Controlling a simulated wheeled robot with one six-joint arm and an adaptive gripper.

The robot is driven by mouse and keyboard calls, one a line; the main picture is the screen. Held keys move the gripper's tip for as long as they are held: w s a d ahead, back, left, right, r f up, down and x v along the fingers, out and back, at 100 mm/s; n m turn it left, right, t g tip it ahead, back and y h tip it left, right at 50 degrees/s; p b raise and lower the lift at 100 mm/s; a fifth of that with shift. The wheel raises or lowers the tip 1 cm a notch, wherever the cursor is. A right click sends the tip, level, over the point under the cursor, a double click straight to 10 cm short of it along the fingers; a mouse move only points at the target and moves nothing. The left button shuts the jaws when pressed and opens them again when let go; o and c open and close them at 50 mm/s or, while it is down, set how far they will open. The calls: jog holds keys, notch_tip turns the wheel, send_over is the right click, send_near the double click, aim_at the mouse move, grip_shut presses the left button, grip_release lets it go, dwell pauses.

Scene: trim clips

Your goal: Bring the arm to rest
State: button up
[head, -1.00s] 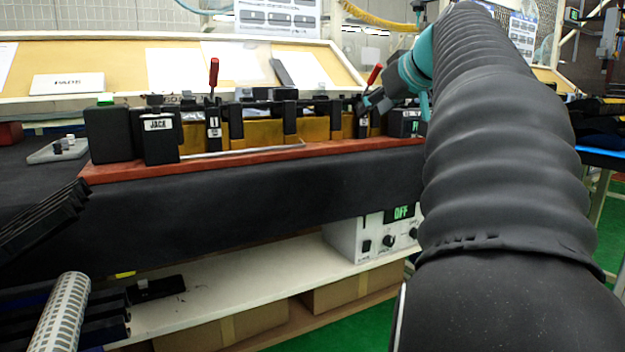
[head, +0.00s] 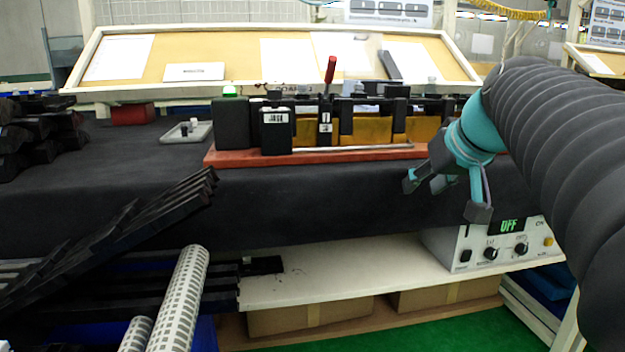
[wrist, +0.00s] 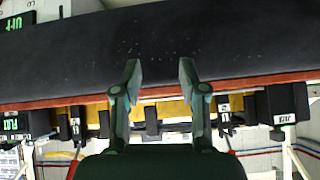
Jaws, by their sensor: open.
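My gripper (head: 442,196) is teal with dark fingertips. In the head view it hangs at the right, in front of the bench's dark front edge. Its fingers are apart with nothing between them. In the wrist view (wrist: 160,72) the two fingers show spread, with the dark bench covering and the red-edged fixture board beyond them. My ribbed black arm (head: 570,150) comes in from the right side of the head view.
The fixture on a red board (head: 240,158) holds black clamps and a red-handled lever (head: 330,72). A power unit reading OFF (head: 490,244) sits on the shelf below. Black trim strips (head: 120,230) and patterned rolls (head: 180,300) stand at the lower left.

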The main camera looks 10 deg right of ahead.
jog(key=shift+s+a+f, duration=0.3)
jog(key=shift+a+f, duration=0.25)
notch_tip(320, 180, down, 7)
jog(key=s+d+m+g, duration=0.1)
jog(key=s+m+g, duration=0.1)
jog(key=m, duration=0.1)
jog(key=s+a+f+n+g+p, duration=0.1)
jog(key=s+a+f+n+p, duration=0.3)
jog(key=s+a+f, duration=0.8)
jog(key=shift+s+a+f+g, duration=0.3)
jog(key=shift+s+a, duration=0.1)
jog(key=shift+s, duration=0.5)
